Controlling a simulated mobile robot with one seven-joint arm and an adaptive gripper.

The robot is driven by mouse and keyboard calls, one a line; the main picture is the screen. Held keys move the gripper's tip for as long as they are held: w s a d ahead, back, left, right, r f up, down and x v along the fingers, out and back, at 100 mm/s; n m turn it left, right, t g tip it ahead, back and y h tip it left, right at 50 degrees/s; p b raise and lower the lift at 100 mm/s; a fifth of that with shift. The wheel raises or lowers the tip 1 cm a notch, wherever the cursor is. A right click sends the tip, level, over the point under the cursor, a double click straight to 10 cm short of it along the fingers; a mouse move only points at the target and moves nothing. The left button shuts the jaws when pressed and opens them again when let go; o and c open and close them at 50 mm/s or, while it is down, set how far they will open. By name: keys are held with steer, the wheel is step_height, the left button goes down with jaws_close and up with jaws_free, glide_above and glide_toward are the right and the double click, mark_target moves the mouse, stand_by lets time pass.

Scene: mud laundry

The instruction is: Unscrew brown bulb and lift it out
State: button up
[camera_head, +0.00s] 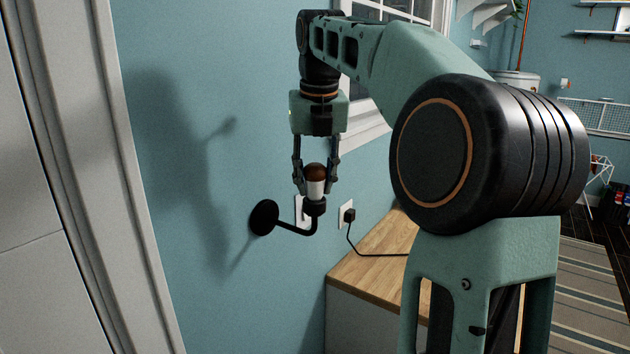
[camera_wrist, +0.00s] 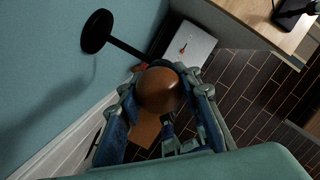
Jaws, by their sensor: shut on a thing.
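The brown bulb (camera_head: 315,173) has a brown dome over a white lower part and stands upright in the black socket of a wall lamp (camera_head: 264,217). The lamp's arm comes out from a round black plate on the blue wall. My gripper (camera_head: 315,185) points down from above, with a finger on each side of the bulb, shut on it. In the wrist view the bulb's brown dome (camera_wrist: 159,90) sits between the fingers and hides the socket below. The bulb's base appears to be at the socket; I cannot tell how far its thread is engaged.
A wall outlet with a black plug (camera_head: 348,215) and cord is right of the lamp. A wooden-topped cabinet (camera_head: 375,262) stands below right. A white door frame (camera_head: 100,180) is at left. A window (camera_head: 385,60) is behind my arm. The space above the lamp holds my arm.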

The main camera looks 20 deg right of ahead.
steer(key=shift+s+f+n+b, duration=0.1)
steer(key=shift+f+n+b, duration=0.2)
steer(key=shift+f+b, duration=0.05)
steer(key=shift+r, duration=0.15)
steer(key=shift+n+y, duration=0.3)
steer(key=shift+n, duration=0.3)
steer(key=shift+n, duration=0.4)
steer(key=shift+n+p, duration=0.35)
steer(key=shift+n, duration=0.15)
steer(key=shift+a+n+y, duration=0.15)
steer(key=shift+n+y, duration=0.25)
steer(key=shift+n, duration=0.5)
steer(key=shift+r, duration=0.1)
steer(key=shift+n, duration=0.3)
